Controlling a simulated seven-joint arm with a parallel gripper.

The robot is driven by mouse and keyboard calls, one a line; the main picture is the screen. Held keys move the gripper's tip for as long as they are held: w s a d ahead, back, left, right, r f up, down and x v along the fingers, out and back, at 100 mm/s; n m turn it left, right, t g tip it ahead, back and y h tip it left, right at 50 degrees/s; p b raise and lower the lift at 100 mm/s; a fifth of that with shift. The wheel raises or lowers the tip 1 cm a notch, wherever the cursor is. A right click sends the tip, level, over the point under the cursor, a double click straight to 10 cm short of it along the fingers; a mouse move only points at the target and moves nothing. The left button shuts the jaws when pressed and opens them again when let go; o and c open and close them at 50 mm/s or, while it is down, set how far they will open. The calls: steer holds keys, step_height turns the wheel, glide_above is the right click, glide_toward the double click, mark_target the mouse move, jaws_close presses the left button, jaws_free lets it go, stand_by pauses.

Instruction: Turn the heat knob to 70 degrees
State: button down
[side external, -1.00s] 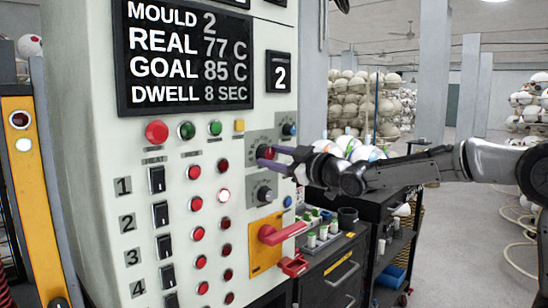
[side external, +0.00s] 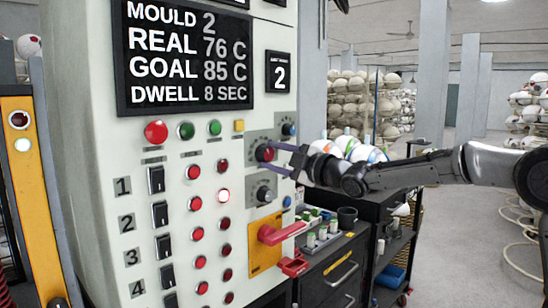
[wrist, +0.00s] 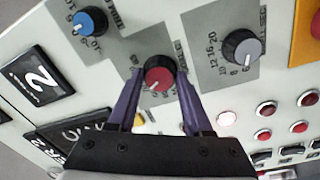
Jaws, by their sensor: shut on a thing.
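The red heat knob (side external: 265,153) sits on a grey plate on the upright press panel. It also shows in the wrist view (wrist: 159,79), with its white pointer line. My gripper (side external: 276,158) reaches in from the right with purple fingers. In the wrist view its fingers (wrist: 158,74) stand on either side of the red knob, shut on it. The display (side external: 188,55) reads GOAL 85 C, REAL 76 C, MOULD 2 and DWELL 8 SEC. The scale marks around the red knob are partly hidden and too small to read.
A blue knob (wrist: 90,22) and a grey-topped knob (wrist: 241,48) flank the red one closely. Below are a red lever on a yellow plate (side external: 263,264) and a black cart (side external: 335,270). Buttons and switches fill the panel's left. Open floor lies to the right.

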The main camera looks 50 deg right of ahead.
stand_by(0.3)
steer(key=shift+c, duration=1.6)
jaws_free()
steer(key=s, duration=1.3)
steer(key=shift+s+f, duration=0.35)
steer(key=shift+s, duration=0.05)
steer(key=shift+a, duration=0.15)
steer(key=s+a+f+m+g, duration=0.2)
steer(key=s+f+m+g, duration=0.4)
steer(key=s+f, duration=0.5)
steer(key=s+a+f+m+g, duration=0.3)
steer(key=s+f+m+g, duration=0.3)
steer(key=s+f, duration=0.4)
steer(key=shift+s+a+f+m+g, duration=0.15)
steer(key=shift+s+f+m+g, duration=0.25)
steer(key=shift+f, duration=0.35)
